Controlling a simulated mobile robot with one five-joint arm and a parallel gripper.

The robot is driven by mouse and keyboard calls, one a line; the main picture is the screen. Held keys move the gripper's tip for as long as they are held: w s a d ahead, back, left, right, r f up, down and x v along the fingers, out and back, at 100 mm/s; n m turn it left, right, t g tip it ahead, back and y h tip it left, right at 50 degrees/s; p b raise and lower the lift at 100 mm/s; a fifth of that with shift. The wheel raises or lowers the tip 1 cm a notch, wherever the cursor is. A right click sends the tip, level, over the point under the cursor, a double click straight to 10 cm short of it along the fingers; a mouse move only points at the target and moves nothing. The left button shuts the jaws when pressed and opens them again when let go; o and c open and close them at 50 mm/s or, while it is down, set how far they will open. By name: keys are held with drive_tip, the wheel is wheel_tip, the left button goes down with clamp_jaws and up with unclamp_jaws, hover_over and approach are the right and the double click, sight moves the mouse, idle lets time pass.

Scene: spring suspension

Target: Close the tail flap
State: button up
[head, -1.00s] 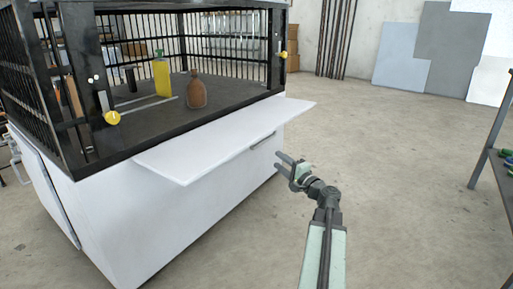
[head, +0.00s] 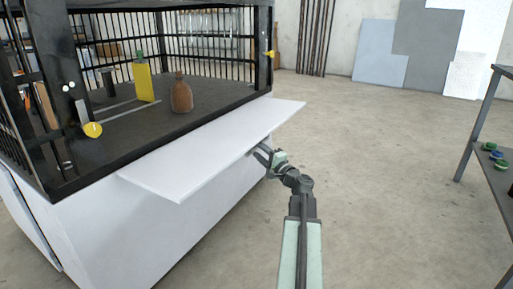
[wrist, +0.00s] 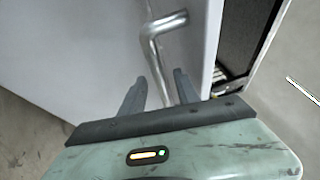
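The tail flap (head: 200,154) is a white panel standing out nearly level from the lower edge of the black cage, so it is open. In the wrist view its white surface (wrist: 85,50) fills the upper left. A bent metal handle (wrist: 154,58) runs down between my gripper's fingers. My gripper (wrist: 158,82) is open, with one finger on each side of the handle's lower end; I cannot tell if they touch it. In the head view my gripper (head: 260,152) is at the flap's right outer edge, which hides the handle there.
The barred cage (head: 110,145) sits on a white body (head: 150,235). Inside stand a brown bottle (head: 181,95) and a yellow container (head: 144,82). Yellow latches (head: 93,130) are on its posts. A metal shelf (head: 476,130) stands at right. The floor between is clear.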

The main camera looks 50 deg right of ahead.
drive_tip(key=x, duration=0.2)
drive_tip(key=shift+w, duration=0.3)
clamp_jaws()
drive_tip(key=shift+s, duration=0.1)
idle(1.0)
